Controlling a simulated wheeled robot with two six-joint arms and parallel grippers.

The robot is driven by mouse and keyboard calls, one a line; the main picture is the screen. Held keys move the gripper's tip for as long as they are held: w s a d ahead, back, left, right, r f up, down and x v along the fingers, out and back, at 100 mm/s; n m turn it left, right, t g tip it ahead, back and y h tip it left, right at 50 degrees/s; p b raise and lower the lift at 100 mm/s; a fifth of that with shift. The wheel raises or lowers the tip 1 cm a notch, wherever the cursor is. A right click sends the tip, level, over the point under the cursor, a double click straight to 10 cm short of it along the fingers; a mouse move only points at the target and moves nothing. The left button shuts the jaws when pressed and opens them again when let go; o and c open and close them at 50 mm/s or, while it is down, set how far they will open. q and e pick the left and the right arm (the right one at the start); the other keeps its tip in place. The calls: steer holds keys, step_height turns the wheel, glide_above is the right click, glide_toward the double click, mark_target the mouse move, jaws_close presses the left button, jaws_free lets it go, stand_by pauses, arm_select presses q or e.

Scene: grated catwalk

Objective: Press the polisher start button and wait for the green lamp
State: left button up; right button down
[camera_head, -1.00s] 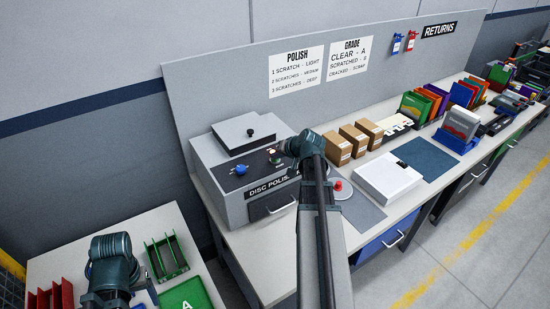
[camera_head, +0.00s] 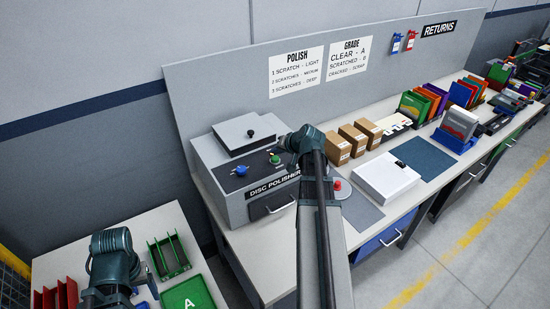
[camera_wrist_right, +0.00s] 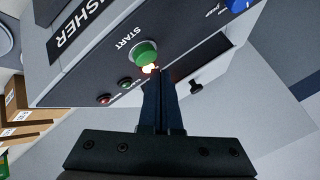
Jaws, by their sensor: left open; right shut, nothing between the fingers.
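The disc polisher (camera_head: 228,192) is a grey box on the bench. Its green START button (camera_wrist_right: 146,52) shows in the right wrist view and also in the head view (camera_head: 275,160). Beside the button a small lamp (camera_wrist_right: 150,69) glows orange-white, partly behind my fingertips. A red lamp (camera_wrist_right: 103,98) and a dark greenish lamp (camera_wrist_right: 125,84) look unlit. My right gripper (camera_wrist_right: 159,74) is shut and empty, tips just beside the button; in the head view the button is uncovered. My left gripper (camera_head: 108,299) is low at the left, away from the polisher, its fingertips not clear.
A blue knob (camera_head: 241,170) and a lid with a black knob (camera_head: 244,134) are on the polisher. A red button (camera_head: 338,185), cardboard boxes (camera_head: 353,139) and a white case (camera_head: 386,177) are to the right. A side table holds green (camera_head: 168,256) and red racks.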

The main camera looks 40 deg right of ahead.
mark_target(276, 160)
steer(key=shift+r+p, duration=2.4)
steer(key=shift+r, duration=0.15)
steer(key=shift+f, duration=0.1)
